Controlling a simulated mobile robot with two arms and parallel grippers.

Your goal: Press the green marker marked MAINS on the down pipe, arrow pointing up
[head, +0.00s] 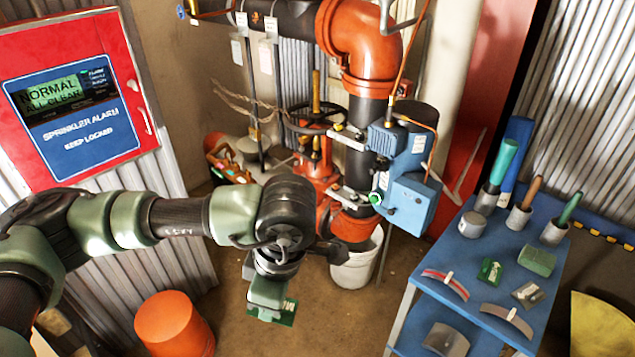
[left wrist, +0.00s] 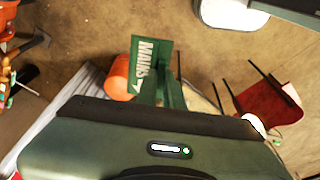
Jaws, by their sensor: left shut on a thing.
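The green marker (head: 287,313) with white lettering is in my left gripper (head: 267,294), held in the air above the floor, left of the white bucket. In the left wrist view the marker (left wrist: 143,66) reads MAINS, its lettering running down the picture, with an arrow at its lower end. My left gripper (left wrist: 168,85) is shut on it. The dark down pipe (head: 358,168) drops from an orange elbow (head: 362,45), behind and right of the gripper, apart from the marker. Blue boxes and clamps partly cover the pipe. My right gripper is not in view.
A blue cart (head: 455,250) at right holds tools in cups, a green block and another green arrow marker (head: 490,270). A red valve (head: 318,170) stands left of the pipe, a white bucket (head: 355,268) below. An orange bucket (head: 173,325) and red alarm cabinet (head: 75,90) are left.

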